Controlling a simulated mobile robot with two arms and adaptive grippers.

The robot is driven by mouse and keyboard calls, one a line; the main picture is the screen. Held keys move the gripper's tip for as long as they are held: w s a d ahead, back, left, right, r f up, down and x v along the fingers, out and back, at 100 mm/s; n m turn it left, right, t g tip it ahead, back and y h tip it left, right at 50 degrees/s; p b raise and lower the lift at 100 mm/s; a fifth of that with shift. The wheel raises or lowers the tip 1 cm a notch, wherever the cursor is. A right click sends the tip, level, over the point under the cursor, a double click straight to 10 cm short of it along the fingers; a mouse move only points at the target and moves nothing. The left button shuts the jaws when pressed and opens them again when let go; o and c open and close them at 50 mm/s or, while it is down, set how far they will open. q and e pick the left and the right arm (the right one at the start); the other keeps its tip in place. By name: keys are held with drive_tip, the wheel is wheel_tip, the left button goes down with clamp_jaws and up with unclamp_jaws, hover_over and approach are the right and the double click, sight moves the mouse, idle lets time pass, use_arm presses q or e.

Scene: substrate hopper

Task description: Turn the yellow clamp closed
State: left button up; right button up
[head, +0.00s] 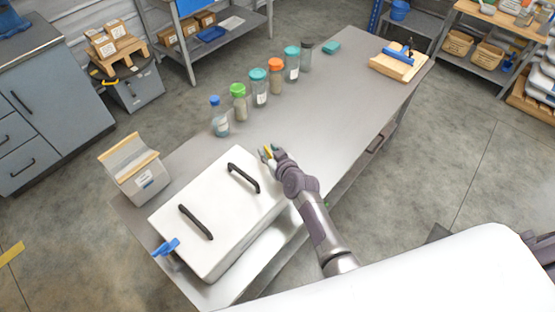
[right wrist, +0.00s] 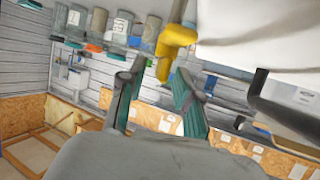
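The white hopper box (head: 215,215) with two black handles on its lid stands at the near end of the grey table. The yellow clamp (right wrist: 172,42) is on the box's edge in the right wrist view; in the head view only a small bit of yellow shows at my right gripper (head: 268,154), by the box's far right corner. In the right wrist view my right gripper (right wrist: 160,70) is open, and the clamp's lower end appears between its fingertips. I cannot tell whether they touch it. My left gripper is not in view.
A blue clamp (head: 166,247) is on the box's left side. Several jars (head: 259,87) line the table's back edge. A wooden board with a blue tool (head: 398,62) lies at the far end. The middle of the table (head: 335,105) is clear.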

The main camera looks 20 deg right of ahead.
drive_tip(key=v, duration=1.1)
